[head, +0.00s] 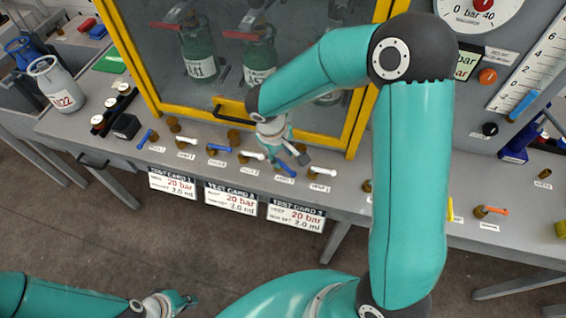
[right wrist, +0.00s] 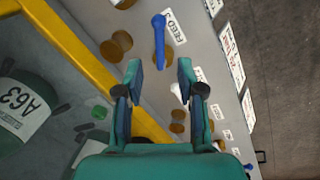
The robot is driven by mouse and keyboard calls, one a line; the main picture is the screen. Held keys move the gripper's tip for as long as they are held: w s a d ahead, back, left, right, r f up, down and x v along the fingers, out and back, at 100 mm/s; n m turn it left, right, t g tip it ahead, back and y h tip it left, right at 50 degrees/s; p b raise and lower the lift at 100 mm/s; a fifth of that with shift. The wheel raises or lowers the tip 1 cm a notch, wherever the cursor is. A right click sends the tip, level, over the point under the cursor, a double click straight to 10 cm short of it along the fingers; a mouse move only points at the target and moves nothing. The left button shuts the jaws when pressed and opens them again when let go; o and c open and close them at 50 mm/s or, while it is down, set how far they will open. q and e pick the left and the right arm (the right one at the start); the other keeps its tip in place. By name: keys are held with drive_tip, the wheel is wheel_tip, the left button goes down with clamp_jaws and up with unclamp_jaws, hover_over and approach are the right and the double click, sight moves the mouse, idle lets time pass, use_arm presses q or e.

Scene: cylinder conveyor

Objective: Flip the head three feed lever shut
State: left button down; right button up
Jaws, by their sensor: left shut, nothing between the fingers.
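The blue head three feed lever (head: 285,169) is on the bench front below the yellow-framed cabinet, above the third test card. In the right wrist view the blue lever (right wrist: 160,38) stretches away from its brass base, beside a label reading FEED. My right gripper (head: 290,153) is right by this lever in the head view. In the right wrist view my right gripper (right wrist: 160,78) is open, its fingers on either side of the line to the lever's base; contact cannot be told. My left gripper (head: 178,301) is shut and empty, low at the left, away from the bench.
White levers (head: 252,155) and (head: 322,172) flank it closely, with more blue and white levers to the left. The yellow cabinet frame (head: 352,125) rises behind. The test card (head: 295,215) hangs below. Open floor lies in front.

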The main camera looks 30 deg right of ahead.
sight(284, 167)
drive_tip(key=f, duration=0.2)
drive_tip(key=d+f, duration=0.1)
drive_tip(key=f, duration=0.2)
drive_tip(key=shift+w+f, duration=0.1)
drive_tip(key=shift+f, duration=0.15)
clamp_jaws()
